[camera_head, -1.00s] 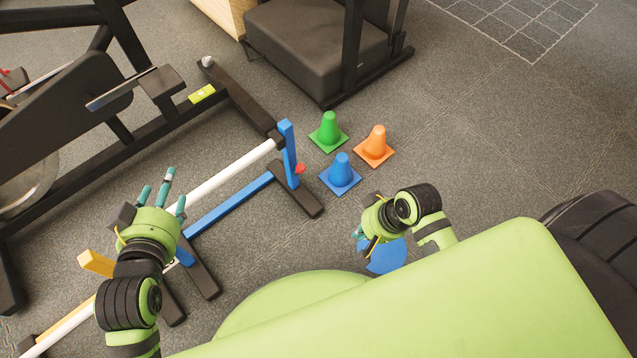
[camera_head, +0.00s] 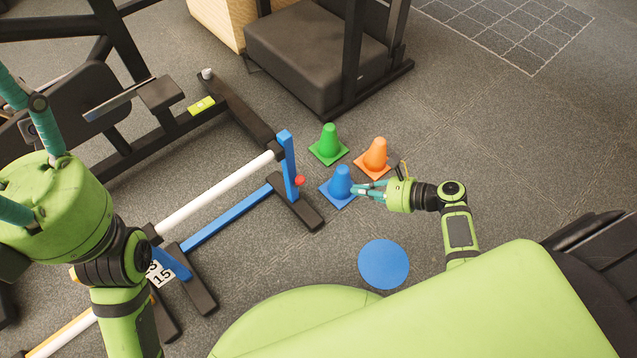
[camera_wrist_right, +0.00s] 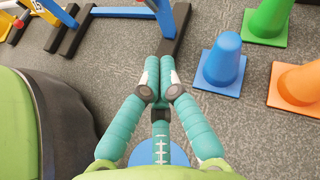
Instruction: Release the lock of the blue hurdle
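The blue hurdle stands left of centre in the head view, with a blue upright (camera_head: 288,158), a white top bar (camera_head: 215,193) and a blue lower bar (camera_head: 228,212). My right gripper (camera_head: 360,189) points left, over or beside the blue cone, apart from the hurdle. In the wrist view its two upper fingers (camera_wrist_right: 159,65) lie side by side; the third is partly hidden. My left gripper (camera_head: 15,150) is raised at the left edge, fingers spread.
Blue (camera_head: 340,183), green (camera_head: 328,143) and orange (camera_head: 374,155) cones stand right of the hurdle. A blue disc (camera_head: 383,265) lies on the floor. A black exercise machine (camera_head: 233,107) is behind the hurdle. Another hurdle, with yellow parts (camera_head: 62,335), is at lower left.

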